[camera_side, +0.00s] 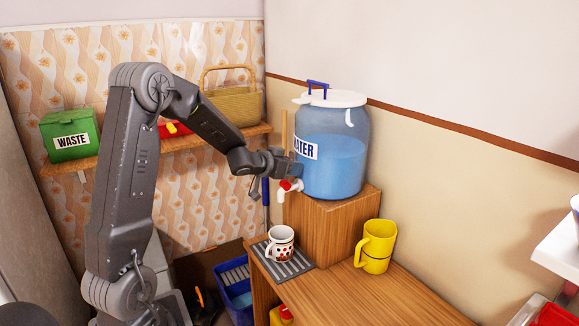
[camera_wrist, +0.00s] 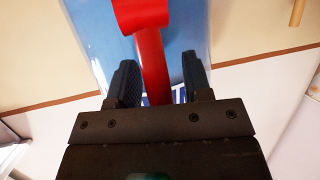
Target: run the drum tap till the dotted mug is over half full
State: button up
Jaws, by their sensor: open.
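The clear water drum (camera_side: 335,160) stands on a wooden box and holds blue water up to about two thirds. Its tap (camera_side: 290,186) has a red lever and a white body on the drum's left side. The dotted mug (camera_side: 281,243), white with red dots, stands upright on a grey ridged mat below the tap. My gripper (camera_side: 290,168) is at the tap, just above the lever. In the wrist view my gripper (camera_wrist: 160,82) is open, with the red lever (camera_wrist: 150,55) between its two fingers. I cannot see into the mug or any stream of water.
The wooden box (camera_side: 325,225) stands on the wooden counter (camera_side: 365,300). A yellow pitcher (camera_side: 375,248) stands to its right. The drip mat (camera_side: 290,266) lies at the counter's left edge. A shelf (camera_side: 180,145) behind my arm holds a green waste bin (camera_side: 70,133) and a basket (camera_side: 233,106).

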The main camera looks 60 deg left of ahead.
jog(key=v, duration=1.3)
jog(key=shift+s+d+r, duration=0.15)
jog(key=shift+s+r, duration=0.05)
jog(key=shift+s, duration=0.15)
jog(key=d+r+n+g+y, duration=0.1)
jog(key=d+r+g+y, duration=0.25)
jog(key=d, duration=0.55)
jog(key=s+d+f+m+g+h, duration=0.2)
jog(key=s+d+h, duration=0.4)
jog(key=s+d, duration=0.7)
jog(key=d+m+g, duration=0.1)
jog(key=d+g, duration=0.1)
jog(key=d, duration=0.1)
jog(key=shift+d+g, duration=0.3)
jog(key=shift+g, duration=0.05)
jog(key=shift+f, duration=0.1)
